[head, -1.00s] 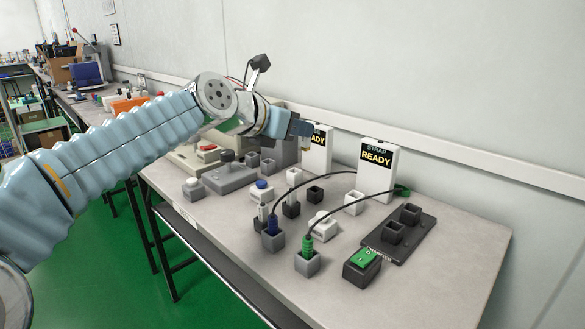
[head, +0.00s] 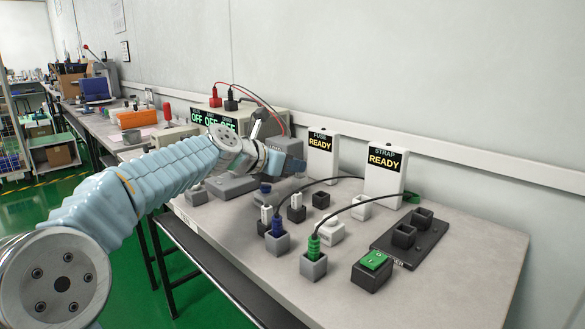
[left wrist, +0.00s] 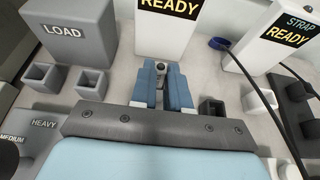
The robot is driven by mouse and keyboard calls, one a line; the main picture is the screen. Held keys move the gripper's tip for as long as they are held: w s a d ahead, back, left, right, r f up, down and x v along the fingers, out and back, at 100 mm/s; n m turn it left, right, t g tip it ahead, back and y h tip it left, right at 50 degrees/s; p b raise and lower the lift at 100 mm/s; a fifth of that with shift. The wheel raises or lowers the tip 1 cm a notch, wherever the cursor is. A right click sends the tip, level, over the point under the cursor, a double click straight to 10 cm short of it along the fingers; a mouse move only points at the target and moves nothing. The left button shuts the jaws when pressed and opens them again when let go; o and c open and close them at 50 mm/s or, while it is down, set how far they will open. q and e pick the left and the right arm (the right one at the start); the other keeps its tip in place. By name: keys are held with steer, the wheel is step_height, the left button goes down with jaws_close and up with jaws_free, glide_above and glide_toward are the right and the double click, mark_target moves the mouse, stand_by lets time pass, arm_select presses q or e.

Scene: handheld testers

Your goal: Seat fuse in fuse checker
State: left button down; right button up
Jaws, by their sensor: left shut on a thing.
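The fuse checker (head: 323,157) is a white upright box with a black "FUSE READY" display at the back of the bench. Its lower front shows in the left wrist view (left wrist: 168,35). My left gripper (head: 298,166) is low over the bench, just left of and in front of the checker. In the left wrist view its blue fingers (left wrist: 160,82) are shut on a small grey round-ended piece, apparently the fuse (left wrist: 156,67), close before the checker's base. Most of the piece is hidden between the fingers, and I cannot tell whether it touches a socket. My right gripper is out of view.
A strap tester (head: 385,175) stands to the right. Several small square holders, two with cabled blue and green plugs (head: 314,248), crowd the bench middle. The front right bench is clear.

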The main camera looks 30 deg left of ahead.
arm_select(q)
steer(key=shift+f, duration=0.15)
steer(key=c, duration=1.1)
jaws_free()
steer(key=shift+s+a+r, duration=0.1)
steer(key=shift+s+r, duration=0.15)
steer(key=shift+r, duration=0.05)
steer(key=p+v, duration=0.1)
steer(key=v, duration=0.9)
steer(key=shift+s+r, duration=0.1)
steer(key=shift+s+a+r, duration=0.15)
steer(key=shift+s+a, duration=0.05)
steer(key=shift+s, duration=0.35)
